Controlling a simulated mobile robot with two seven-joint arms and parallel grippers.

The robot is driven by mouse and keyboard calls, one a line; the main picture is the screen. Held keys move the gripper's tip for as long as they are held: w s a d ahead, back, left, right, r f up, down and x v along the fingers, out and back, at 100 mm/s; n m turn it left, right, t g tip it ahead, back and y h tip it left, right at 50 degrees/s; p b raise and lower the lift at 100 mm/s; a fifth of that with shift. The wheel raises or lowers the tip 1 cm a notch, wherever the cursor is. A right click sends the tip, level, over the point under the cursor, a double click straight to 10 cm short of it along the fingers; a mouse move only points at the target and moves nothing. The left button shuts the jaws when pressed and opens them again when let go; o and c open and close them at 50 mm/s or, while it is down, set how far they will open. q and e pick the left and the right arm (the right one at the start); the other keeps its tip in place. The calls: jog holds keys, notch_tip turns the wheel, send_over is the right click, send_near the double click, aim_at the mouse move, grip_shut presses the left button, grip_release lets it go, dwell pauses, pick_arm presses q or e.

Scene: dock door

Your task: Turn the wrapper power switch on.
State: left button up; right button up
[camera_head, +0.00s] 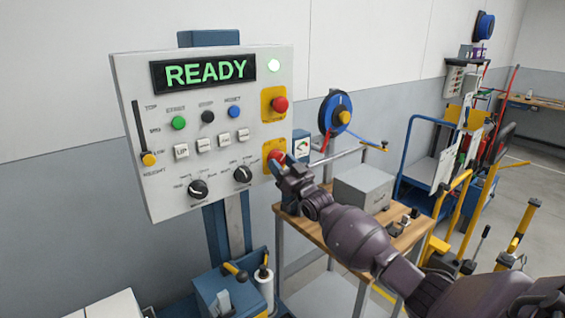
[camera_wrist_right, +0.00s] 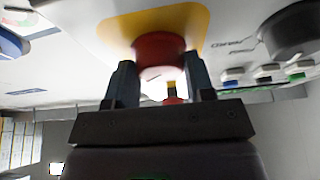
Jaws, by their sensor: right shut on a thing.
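A light grey control panel (camera_head: 222,160) stands on a blue post. The gripper partly hides the knob and plate in the head view. My left gripper is not in view.
Above is another red button (camera_head: 280,104) on a yellow plate. Black dials (camera_head: 198,189) and coloured buttons fill the panel. A wooden-topped table (camera_head: 310,228) with a grey box (camera_head: 363,187) stands to the right, under my right arm. Carts stand farther right.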

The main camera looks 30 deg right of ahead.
dwell(0.5)
jog(key=o, duration=0.9)
jog(key=b+v, duration=0.1)
jog(key=v, duration=0.9)
jog(key=shift+s+f, duration=0.15)
jog(key=shift+s, duration=0.2)
